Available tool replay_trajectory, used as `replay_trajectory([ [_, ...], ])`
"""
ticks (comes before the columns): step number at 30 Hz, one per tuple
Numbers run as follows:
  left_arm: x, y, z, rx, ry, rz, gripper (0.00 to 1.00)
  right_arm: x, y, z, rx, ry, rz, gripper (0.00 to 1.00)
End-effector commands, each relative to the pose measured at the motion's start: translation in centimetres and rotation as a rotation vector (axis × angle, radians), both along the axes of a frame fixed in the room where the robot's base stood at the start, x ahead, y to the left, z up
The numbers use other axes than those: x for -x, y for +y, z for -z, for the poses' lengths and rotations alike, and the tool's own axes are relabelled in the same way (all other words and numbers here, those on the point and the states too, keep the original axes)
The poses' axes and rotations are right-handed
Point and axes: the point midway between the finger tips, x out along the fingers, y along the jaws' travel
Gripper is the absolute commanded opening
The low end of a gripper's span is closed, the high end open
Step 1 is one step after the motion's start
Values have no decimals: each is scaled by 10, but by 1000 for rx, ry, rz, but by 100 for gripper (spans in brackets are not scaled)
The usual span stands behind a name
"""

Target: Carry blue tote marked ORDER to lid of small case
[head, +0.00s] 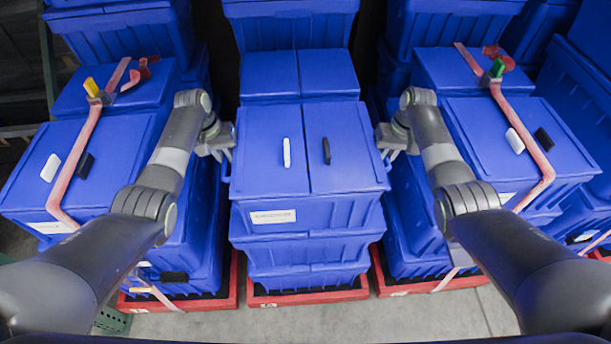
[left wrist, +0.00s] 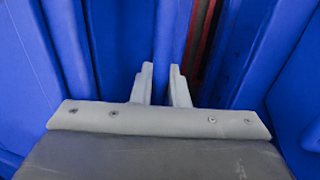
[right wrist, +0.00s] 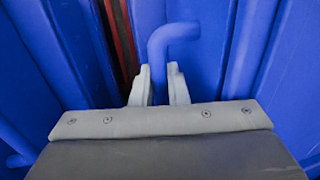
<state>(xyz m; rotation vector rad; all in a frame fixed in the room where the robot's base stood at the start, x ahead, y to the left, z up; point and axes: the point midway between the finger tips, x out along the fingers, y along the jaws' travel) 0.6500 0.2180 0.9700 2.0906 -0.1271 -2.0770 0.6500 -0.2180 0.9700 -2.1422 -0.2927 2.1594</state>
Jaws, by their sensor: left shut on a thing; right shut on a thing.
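A large blue tote (head: 300,208) with a two-flap lid stands on top of the middle stack. A white label, its print too small to read, is on its front, and a white and a black bar lie on its lid. My left gripper (head: 229,156) is at its left side, shut on a blue bar (left wrist: 169,35). My right gripper (head: 387,157) is at its right side, shut on a bent blue handle (right wrist: 174,33). The tote looks level and seated on the blue tote below (head: 306,247). I cannot tell which thing is the small case.
Strapped blue stacks stand close by, with a left lid (head: 75,190) and a right lid (head: 490,150) under red straps. A smaller blue lid (head: 298,73) is right behind the middle tote. Red bases (head: 308,296) sit on the grey floor; free floor is in front.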

Motion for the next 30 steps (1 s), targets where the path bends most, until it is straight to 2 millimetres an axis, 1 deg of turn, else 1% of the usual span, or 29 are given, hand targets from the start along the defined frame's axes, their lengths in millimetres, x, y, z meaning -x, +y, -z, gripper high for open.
replay_trajectory([
  [14,-1,0,-1,-1,-3,-1,0,0,-1,-1,1,-1,0,0],
  [20,-2,0,-5,0,-6,1,0,-2,0,-4,1,-5,0,0],
  [26,-2,0,-12,0,-6,0,0,-1,0,-12,1,-4,0,0],
  [30,-2,0,-21,0,-5,0,0,-1,0,-21,1,-4,0,0],
])
